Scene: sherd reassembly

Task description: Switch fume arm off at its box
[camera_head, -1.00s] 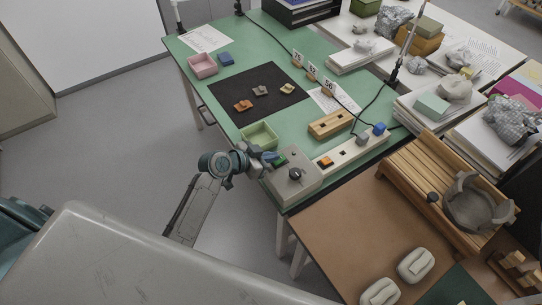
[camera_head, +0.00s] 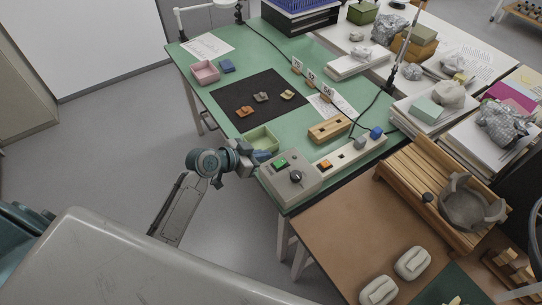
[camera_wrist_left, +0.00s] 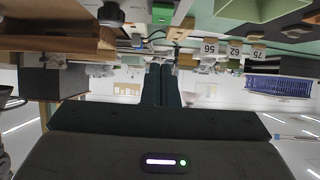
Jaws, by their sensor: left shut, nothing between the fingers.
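The grey control box (camera_head: 306,181) sits at the near edge of the green table, with a green switch (camera_head: 280,163) and a black round knob (camera_head: 296,177) on its top. I cannot tell the switch's position. In the left wrist view, which is upside down, the green switch (camera_wrist_left: 162,13) and the knob (camera_wrist_left: 111,14) show at the top edge. My left gripper (camera_head: 254,160) is shut and empty, just left of the box and apart from the switch. Its dark fingers (camera_wrist_left: 159,85) lie together in the wrist view. My right gripper is not in view.
A green tray (camera_head: 262,138) stands just behind the gripper. A power strip (camera_head: 349,155) with an orange switch lies right of the box. A wooden block (camera_head: 330,129) and a black mat (camera_head: 258,102) with sherds lie farther back. Floor left of the table is clear.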

